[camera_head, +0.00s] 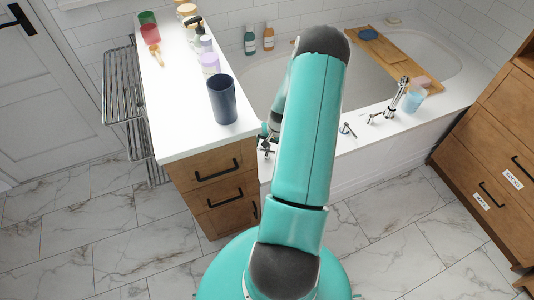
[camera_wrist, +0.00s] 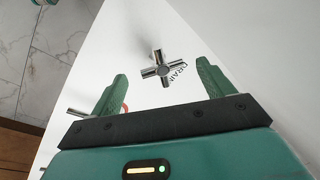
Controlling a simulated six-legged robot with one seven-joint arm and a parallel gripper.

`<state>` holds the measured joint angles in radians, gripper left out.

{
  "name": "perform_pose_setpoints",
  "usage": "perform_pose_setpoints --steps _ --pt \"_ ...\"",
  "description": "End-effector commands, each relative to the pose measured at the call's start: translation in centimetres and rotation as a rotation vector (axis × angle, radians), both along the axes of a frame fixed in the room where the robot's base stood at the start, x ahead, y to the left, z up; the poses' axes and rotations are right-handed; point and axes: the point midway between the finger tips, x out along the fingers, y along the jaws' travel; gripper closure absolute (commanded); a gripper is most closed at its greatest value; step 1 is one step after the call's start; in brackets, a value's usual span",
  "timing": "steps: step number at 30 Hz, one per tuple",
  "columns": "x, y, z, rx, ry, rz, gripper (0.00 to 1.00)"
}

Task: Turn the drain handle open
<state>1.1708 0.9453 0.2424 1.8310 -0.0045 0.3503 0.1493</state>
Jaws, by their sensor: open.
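The drain handle (camera_wrist: 157,68) is a small chrome cross on the white surface in the wrist view. The word DRAIN is printed on the surface beside it, on its right, partly hidden by the handle. My gripper (camera_wrist: 162,73) is open, with one green finger to the left of the handle and one to the right. Neither finger appears to touch it, and nothing is held. In the head view my arm hides most of the gripper. A small chrome cross (camera_head: 267,147) shows left of the arm at the tub's near edge; I cannot tell whether it is the drain handle.
Another chrome fitting (camera_wrist: 77,112) sits left of the left finger. The white bathtub (camera_head: 365,150) has a chrome tap (camera_head: 400,90) and a small lever (camera_head: 347,130). A counter with a dark cup (camera_head: 222,100) stands left of my arm. Wooden drawers (camera_head: 500,150) stand at right.

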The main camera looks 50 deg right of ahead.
Motion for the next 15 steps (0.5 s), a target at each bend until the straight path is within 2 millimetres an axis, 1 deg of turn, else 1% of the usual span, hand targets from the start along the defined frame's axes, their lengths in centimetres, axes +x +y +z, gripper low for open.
perform_pose_setpoints --steps 1,3,7,11,15 --pt "0.2 0.1 -1.1 0.002 0.001 -0.001 0.19" --pt "0.4 0.3 -2.4 0.003 0.001 -0.001 0.19" --pt "0.8 0.4 -4.2 0.002 0.001 -0.001 0.19" --pt "0.9 0.4 -5.3 0.001 0.000 -0.001 0.19" --pt "1.0 0.4 -5.5 0.000 0.000 -0.002 0.19"
